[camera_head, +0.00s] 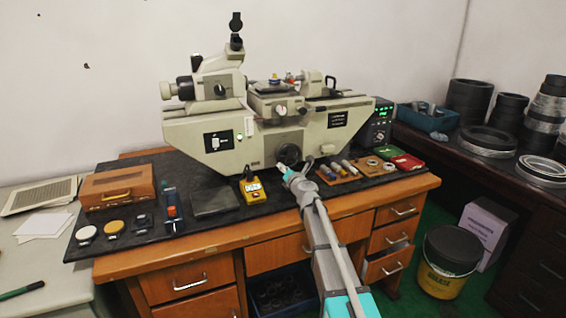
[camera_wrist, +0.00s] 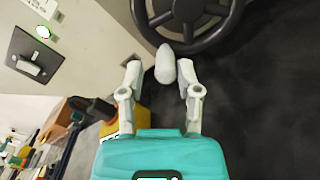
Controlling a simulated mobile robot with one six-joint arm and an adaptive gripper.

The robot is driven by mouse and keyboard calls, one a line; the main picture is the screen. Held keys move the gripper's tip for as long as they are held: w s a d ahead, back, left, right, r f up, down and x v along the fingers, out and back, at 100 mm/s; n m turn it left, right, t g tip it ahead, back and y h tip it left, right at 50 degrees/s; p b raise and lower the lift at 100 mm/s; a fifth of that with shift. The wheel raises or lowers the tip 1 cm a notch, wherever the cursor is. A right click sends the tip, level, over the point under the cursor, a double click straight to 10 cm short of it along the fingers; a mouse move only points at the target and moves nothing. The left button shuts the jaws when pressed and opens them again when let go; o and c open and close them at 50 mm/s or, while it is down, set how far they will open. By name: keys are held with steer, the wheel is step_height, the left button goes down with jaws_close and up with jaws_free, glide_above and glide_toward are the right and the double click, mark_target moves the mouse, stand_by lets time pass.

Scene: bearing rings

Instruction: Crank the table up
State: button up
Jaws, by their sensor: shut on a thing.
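A beige measuring machine (camera_head: 190,132) stands on the desk, with its small work table (camera_head: 272,88) on the upper middle. A black spoked handwheel (camera_head: 289,153) sits on the machine's lower front, and it fills the top of the wrist view (camera_wrist: 213,40). A pale rounded crank handle (camera_wrist: 165,62) projects from the wheel's lower left rim. My gripper (camera_head: 284,169) is at the wheel's lower edge. The handle is hidden in the head view.
A yellow device (camera_head: 253,191) lies on the black mat just left of my gripper. Several small rings and parts (camera_head: 348,168) lie to the right, beside a red-and-green case (camera_head: 405,161). A control box (camera_head: 378,125) with a lit display stands at the machine's right end.

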steer(key=shift+a+r+m+p, duration=0.1)
steer(key=shift+r+m+p, duration=0.45)
steer(key=shift+m, duration=0.45)
steer(key=v, duration=0.8)
steer(key=shift+s, duration=0.3)
steer(key=shift+r, duration=0.1)
